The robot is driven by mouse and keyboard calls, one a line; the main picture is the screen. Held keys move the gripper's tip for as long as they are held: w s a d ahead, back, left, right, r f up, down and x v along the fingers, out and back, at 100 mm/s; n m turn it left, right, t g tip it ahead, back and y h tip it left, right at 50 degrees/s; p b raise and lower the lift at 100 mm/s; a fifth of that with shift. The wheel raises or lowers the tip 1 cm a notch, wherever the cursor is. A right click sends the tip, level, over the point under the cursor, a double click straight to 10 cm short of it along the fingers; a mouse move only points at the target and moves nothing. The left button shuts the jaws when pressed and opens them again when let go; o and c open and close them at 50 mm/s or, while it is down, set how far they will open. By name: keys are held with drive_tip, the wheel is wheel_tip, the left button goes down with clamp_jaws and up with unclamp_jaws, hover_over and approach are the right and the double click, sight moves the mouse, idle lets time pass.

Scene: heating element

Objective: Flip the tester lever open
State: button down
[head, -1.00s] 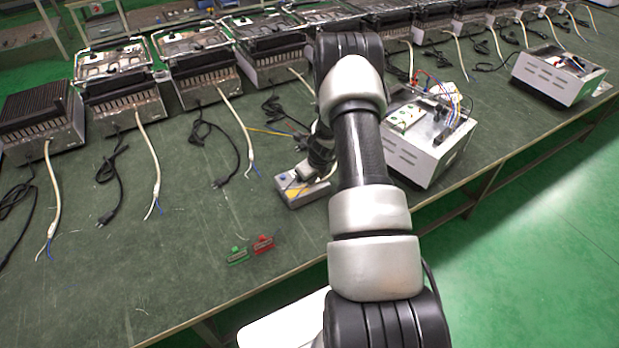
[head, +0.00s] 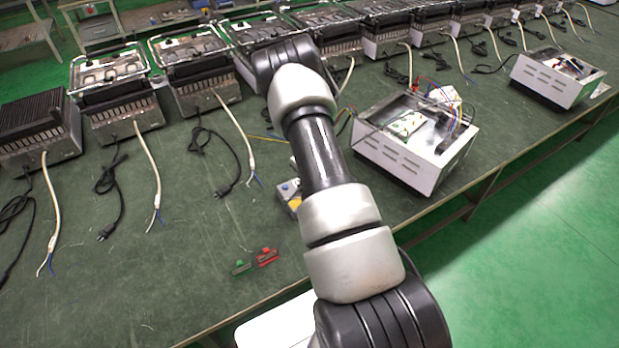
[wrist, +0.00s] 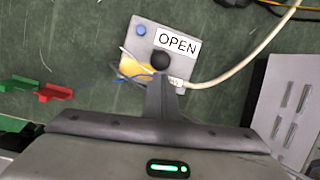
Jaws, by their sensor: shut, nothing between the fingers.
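The tester is a small grey box (wrist: 149,30) with a blue button, a yellow part and a white OPEN label, seen in the upper middle of the wrist view. In the head view the tester (head: 287,192) is partly hidden by my arm. The lever's round black knob (wrist: 160,60) shows over the box beside the label. My gripper (wrist: 162,82) is shut and empty, its tips just below the knob in the picture; I cannot tell whether they touch. A white cable runs out of the tester's right side and blue wire lies by its left. My gripper is hidden in the head view.
A red clip (head: 266,256) and a green clip (head: 240,267) lie on the green table (head: 190,285). An open white heater case (head: 400,165) stands right of my arm. Several heaters with loose cables line the back.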

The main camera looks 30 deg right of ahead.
drive_tip(key=shift+w+r+b, duration=0.25)
drive_tip(key=shift+w+b, duration=0.05)
drive_tip(key=shift+w, duration=0.4)
drive_tip(key=shift+w+r+b, duration=0.2)
drive_tip(key=shift+w+b, duration=0.05)
drive_tip(key=shift+w, duration=0.45)
drive_tip(key=shift+a+r, duration=0.1)
drive_tip(key=d+v, duration=0.1)
drive_tip(key=v, duration=1.6)
drive_tip(key=shift+a, duration=0.45)
drive_tip(key=shift+s, duration=0.15)
